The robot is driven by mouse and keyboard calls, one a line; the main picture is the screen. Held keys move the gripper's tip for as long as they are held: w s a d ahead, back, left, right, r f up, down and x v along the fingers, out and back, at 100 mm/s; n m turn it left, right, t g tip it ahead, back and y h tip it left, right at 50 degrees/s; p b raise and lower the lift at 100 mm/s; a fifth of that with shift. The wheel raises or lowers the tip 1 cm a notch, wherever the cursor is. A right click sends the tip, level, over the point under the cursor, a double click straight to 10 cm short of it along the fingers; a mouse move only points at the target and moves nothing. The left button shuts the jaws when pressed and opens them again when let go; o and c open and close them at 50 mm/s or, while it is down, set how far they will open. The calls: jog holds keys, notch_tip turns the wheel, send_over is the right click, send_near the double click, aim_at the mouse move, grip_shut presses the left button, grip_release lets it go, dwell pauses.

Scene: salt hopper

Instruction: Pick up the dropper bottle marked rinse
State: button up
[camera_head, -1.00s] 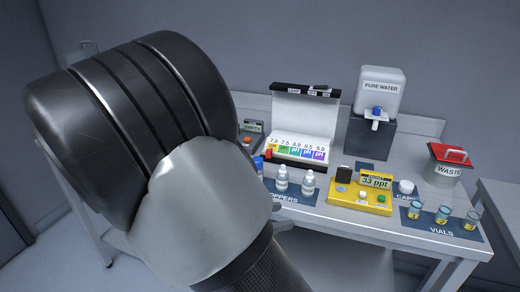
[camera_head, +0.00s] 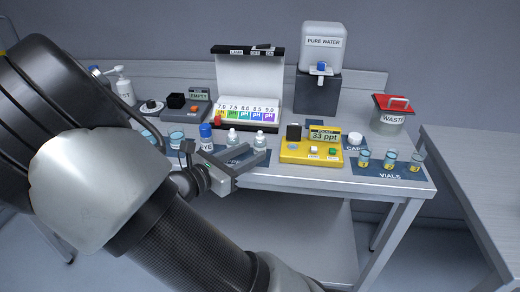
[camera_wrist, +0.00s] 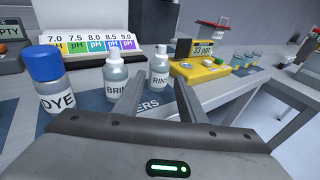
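The rinse dropper bottle (camera_head: 259,141) is small, pale and clear with a white top, upright on the dark droppers mat (camera_head: 235,154). In the wrist view the rinse bottle (camera_wrist: 158,72) shows its label between the lines of my fingers, beyond their tips. The similar brine bottle (camera_head: 232,138) stands to its left; in the wrist view the brine bottle (camera_wrist: 115,78) is just left of my left finger. My gripper (camera_head: 243,154) is open and empty at the table's front edge, on the near side of the bottles; its fingers also show in the wrist view (camera_wrist: 157,80).
A blue-capped dye bottle (camera_wrist: 50,90) stands left of the brine. Behind are the pH colour box (camera_head: 245,112) and the pure water tank (camera_head: 322,60). A yellow salinity meter (camera_head: 311,150) sits to the right, then several vials (camera_head: 390,159) and the waste bin (camera_head: 390,117).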

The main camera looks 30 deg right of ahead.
aim_at(256, 149)
jog(key=b+x, duration=0.1)
jog(key=x, duration=0.4)
jog(key=shift+w+r+b, duration=0.15)
jog(key=shift+w+b, duration=0.1)
jog(key=shift+b, duration=0.15)
jog(key=c, duration=0.8)
notch_tip(256, 149, up, 10)
jog(key=p, duration=0.4)
